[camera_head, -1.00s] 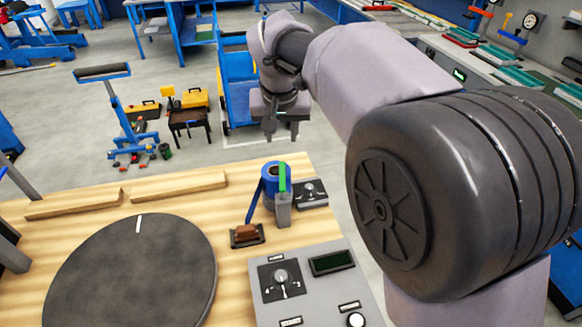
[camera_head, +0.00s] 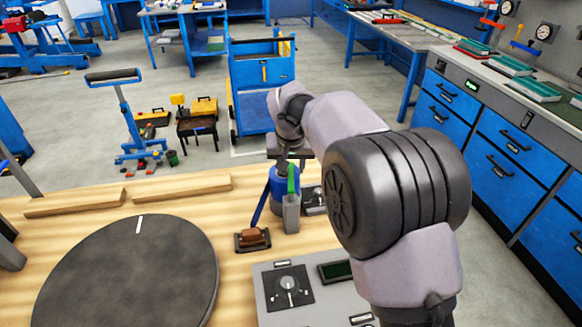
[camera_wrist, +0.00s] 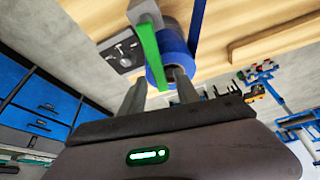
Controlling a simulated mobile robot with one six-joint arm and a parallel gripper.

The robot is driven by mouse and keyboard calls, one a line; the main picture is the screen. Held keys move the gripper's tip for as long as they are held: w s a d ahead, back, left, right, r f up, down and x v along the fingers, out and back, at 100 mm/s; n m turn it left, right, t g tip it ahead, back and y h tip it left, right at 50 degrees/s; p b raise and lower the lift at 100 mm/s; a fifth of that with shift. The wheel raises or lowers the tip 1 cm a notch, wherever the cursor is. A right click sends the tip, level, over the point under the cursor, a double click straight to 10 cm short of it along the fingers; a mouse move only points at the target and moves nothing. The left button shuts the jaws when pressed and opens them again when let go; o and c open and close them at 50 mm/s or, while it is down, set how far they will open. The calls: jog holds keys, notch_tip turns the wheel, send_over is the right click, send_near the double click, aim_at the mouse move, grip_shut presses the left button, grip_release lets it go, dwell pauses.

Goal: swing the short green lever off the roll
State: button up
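The short green lever (camera_head: 291,178) stands upright above a grey post (camera_head: 291,215), against the near side of the blue roll (camera_head: 280,188). In the wrist view, the lever (camera_wrist: 149,50) runs from the grey block toward my gripper and overlaps the side of the roll (camera_wrist: 174,52). My gripper (camera_wrist: 161,80) is open, its two fingers apart, with the lever's free end showing between them. I cannot tell whether a finger touches the lever. In the head view, my gripper (camera_head: 286,168) is over the roll, its fingertips partly hidden.
A control box with a dial (camera_head: 313,200) stands just right of the roll. A brown block in a holder (camera_head: 252,238), a large dark turntable (camera_head: 130,275) and a grey control panel (camera_head: 268,303) are nearby. Wooden strips (camera_head: 180,188) lie at the far edge.

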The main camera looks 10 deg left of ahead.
grip_shut()
dwell(1.3)
